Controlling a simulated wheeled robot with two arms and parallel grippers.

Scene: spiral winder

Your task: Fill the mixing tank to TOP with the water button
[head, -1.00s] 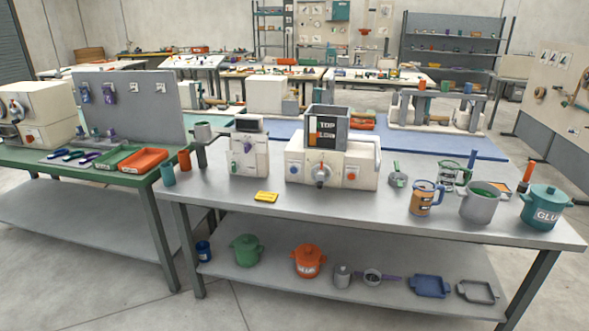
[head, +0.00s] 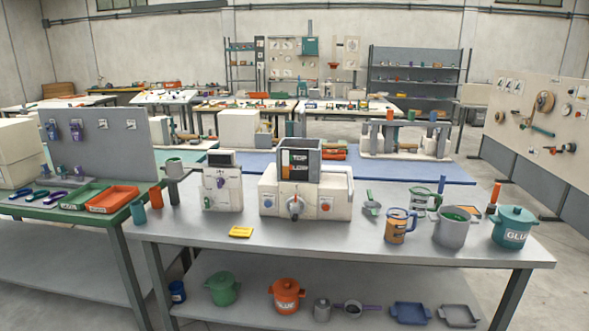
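A white machine (head: 338,206) stands near the middle of the grey metal table in the head view. On top of it sits a grey square tank (head: 313,152) whose dark front panel (head: 299,164) reads TOP above and LOW below. An orange strip (head: 285,168) shows at the panel's left edge; I cannot tell the exact level in the tank. The machine's front has a blue button (head: 269,202) at left, a grey knob (head: 294,207) in the middle and a red button (head: 325,206) at right. I cannot read which button is water. Neither gripper is in view.
A smaller white machine (head: 222,188) stands to the left of the tank machine. A yellow block (head: 241,232) lies near the front edge. A mug (head: 396,226), a grey pot (head: 451,230) and a teal GLUE pot (head: 513,230) stand at right. The table front before the machine is clear.

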